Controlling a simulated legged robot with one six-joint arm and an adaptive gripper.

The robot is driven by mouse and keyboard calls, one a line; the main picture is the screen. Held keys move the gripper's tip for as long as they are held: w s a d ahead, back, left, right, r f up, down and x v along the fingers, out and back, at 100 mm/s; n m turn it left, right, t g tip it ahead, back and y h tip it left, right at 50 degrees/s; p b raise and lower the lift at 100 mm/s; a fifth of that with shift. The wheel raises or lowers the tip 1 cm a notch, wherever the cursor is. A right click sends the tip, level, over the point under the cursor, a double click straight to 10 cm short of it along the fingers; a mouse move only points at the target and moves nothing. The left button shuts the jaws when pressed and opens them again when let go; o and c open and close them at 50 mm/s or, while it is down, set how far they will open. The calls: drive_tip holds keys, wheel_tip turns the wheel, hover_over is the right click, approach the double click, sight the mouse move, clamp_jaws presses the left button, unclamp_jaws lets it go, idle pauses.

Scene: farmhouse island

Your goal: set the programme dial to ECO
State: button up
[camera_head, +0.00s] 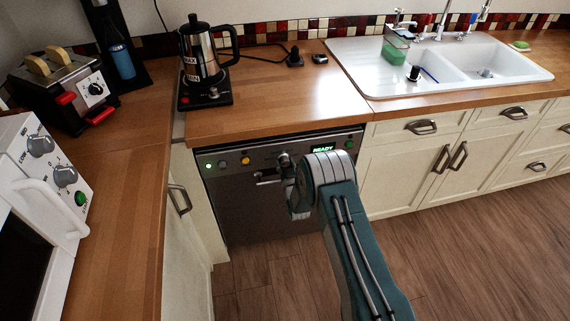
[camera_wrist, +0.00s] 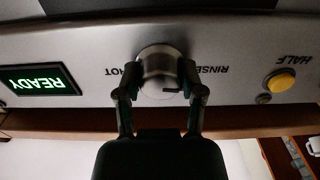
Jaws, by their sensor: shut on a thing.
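The programme dial (camera_wrist: 158,66) is a round silver knob on the dishwasher's front panel, and the wrist view shows it upside down. My gripper (camera_wrist: 161,86) has one finger on each side of the dial and is shut on it. The printed words HOT and RINSE stand on either side of the dial. A short dark mark shows on the knob's face; I cannot tell which setting it points to. No ECO label can be read.
The lit READY display (camera_wrist: 39,79) and the yellow HALF button (camera_wrist: 280,82) flank the dial. The worktop (camera_head: 270,95) overhangs the panel. A kettle (camera_head: 203,60) stands above on the worktop. A cabinet (camera_head: 185,210) stands left; the floor (camera_head: 460,250) at right is clear.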

drive_tip(key=shift+a, duration=0.1)
drive_tip(key=m, duration=2.1)
drive_tip(key=shift+s+f, duration=0.1)
idle(0.5)
